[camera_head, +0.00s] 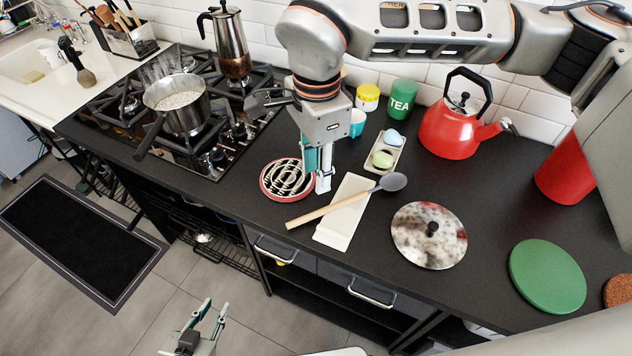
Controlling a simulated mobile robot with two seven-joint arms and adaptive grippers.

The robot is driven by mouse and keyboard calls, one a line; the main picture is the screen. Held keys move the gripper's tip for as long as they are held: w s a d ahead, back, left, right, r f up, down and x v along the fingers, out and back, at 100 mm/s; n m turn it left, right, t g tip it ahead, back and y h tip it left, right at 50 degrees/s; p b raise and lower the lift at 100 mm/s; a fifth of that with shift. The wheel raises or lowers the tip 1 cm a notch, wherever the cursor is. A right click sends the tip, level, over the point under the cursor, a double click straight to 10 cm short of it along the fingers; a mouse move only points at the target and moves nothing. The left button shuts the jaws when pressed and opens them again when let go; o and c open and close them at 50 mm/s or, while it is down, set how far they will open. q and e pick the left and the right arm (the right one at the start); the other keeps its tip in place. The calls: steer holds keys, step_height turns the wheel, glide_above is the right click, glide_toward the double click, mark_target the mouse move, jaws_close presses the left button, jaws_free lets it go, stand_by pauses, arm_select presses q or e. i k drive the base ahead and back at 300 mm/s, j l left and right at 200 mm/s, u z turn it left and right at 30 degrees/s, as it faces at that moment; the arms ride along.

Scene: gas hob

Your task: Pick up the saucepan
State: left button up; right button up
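The saucepan (196,119) is a metal pan on the gas hob at the left. It holds pale grainy contents, and steam rises from it. Its dark handle (150,137) points down and left past the hob's front edge. My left gripper (209,318) is low at the bottom of the view, in front of the counter and well away from the saucepan. Its fingers are apart with nothing between them. My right gripper (317,172) points down by the right edge of a round trivet (267,192), to the right of the saucepan. Its finger gap is seen edge-on and is unclear.
A moka pot (231,45) stands behind the saucepan. A wooden-handled spoon (330,208) lies across a pale board (338,230). A lid (410,246), red kettle (447,132) and green disc (546,277) occupy the right. Bare counter lies between hob and trivet.

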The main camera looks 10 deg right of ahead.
mark_target(168, 122)
steer(key=k, duration=1)
